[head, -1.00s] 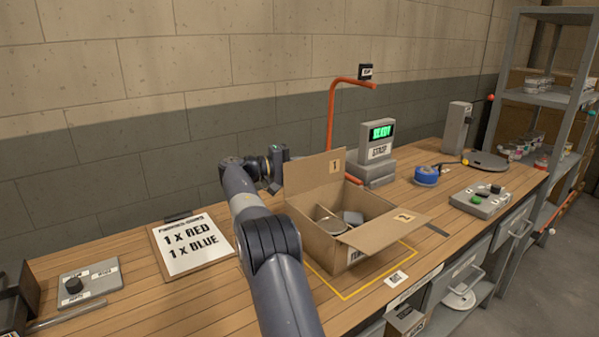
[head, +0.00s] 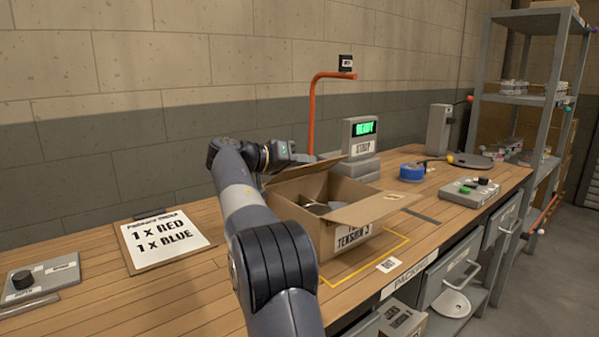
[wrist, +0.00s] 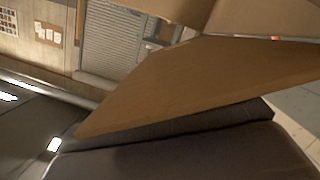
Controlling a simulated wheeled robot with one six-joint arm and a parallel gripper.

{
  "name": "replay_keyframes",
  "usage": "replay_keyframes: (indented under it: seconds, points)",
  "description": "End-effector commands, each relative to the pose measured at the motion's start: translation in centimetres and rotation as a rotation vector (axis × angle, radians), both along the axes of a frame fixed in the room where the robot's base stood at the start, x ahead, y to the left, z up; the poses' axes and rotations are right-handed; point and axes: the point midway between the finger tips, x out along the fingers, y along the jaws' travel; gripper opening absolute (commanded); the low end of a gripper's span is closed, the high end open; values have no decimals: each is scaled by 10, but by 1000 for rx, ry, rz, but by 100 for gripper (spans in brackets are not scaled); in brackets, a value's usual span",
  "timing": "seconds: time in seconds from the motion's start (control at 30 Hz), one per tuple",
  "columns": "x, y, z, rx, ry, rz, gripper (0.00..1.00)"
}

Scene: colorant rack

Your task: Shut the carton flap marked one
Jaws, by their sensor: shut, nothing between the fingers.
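The open carton (head: 318,232) stands on the bench with items inside. Its far flap (head: 303,170) is tilted well over toward the opening, partly closed; its number does not show now. The near flap (head: 372,208) sticks outward to the right. My gripper (head: 288,149) is at the far side of the carton, by the far flap, shut and empty; its fingertips are hard to make out. In the wrist view a broad brown cardboard panel (wrist: 190,80) fills the middle, close to the camera, with dark parts below it. I cannot tell whether the fingers touch the flap.
A scale with a green READY display (head: 362,140) stands behind the carton. Blue tape (head: 411,172) and a button box (head: 470,190) lie to the right. An orange post (head: 312,115) rises behind. An order clipboard (head: 163,240) lies left.

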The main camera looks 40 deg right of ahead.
Motion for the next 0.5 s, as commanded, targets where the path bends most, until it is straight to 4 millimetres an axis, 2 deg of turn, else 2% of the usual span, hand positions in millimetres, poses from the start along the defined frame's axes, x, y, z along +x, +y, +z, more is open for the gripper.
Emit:
replay_keyframes:
  seconds: [0.03, 0.5]
  points:
    - [-4, 0, -11, 2, -47, -1, 0]
    - [-23, -1, -35, 13, -446, -1, 0]
